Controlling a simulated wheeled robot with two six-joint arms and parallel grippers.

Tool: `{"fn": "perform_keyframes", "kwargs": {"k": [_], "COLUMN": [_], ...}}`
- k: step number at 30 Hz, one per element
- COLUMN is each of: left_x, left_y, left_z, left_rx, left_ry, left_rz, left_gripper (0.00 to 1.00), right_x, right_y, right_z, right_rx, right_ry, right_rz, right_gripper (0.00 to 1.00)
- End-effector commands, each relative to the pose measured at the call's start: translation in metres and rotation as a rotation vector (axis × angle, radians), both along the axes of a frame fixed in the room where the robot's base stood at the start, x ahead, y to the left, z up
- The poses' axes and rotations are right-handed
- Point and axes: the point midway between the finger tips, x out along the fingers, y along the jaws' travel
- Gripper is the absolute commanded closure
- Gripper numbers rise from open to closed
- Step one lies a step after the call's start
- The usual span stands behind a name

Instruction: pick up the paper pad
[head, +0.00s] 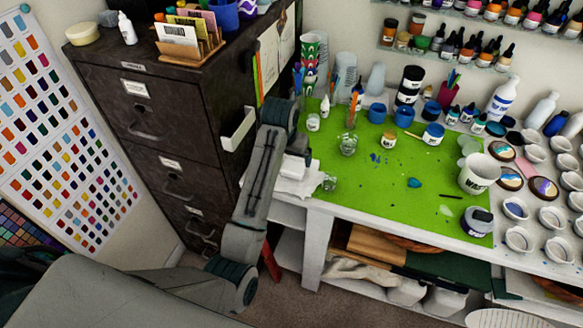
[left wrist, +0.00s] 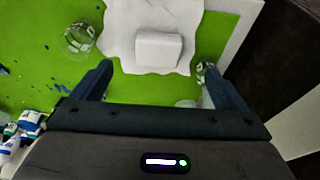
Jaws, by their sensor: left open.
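The paper pad (left wrist: 158,48) looks like a small white block lying on a white, wavy-edged sheet of paper (left wrist: 125,22) in the left wrist view. In the head view the pad (head: 293,167) and the paper (head: 298,186) are at the left edge of the green mat, partly hidden by my left arm. My left gripper (left wrist: 155,82) is open and empty. Its two fingers point toward the pad, which lies ahead of and between their tips, apart from them. In the head view the left gripper (head: 299,148) is above the pad's area. My right gripper is not in view.
A clear glass (left wrist: 79,38) stands beside the paper, and a small glass jar (left wrist: 201,70) is near one fingertip. The dark filing cabinet (head: 130,100) is close left of the arm. Cups and jars crowd the green mat (head: 350,195)'s back and right.

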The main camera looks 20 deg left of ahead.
Motion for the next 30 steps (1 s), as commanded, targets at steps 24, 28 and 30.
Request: {"fn": "perform_keyframes", "kwargs": {"k": [24, 28, 30], "left_x": [0.032, 0.036, 0.038], "left_y": [-0.007, -0.007, -0.007], "left_z": [-0.051, -0.07, -0.076], "left_rx": [-0.003, -0.003, -0.003], "left_ry": [0.006, 0.004, 0.003], "left_rz": [-0.006, -0.006, -0.006], "left_gripper": [0.06, 0.06, 0.06], "right_x": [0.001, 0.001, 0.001], "right_y": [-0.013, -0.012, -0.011], "right_z": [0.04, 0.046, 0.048], "right_rx": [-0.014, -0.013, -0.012], "right_ry": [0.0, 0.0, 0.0], "right_rz": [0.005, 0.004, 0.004], "right_gripper": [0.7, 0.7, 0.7]}}
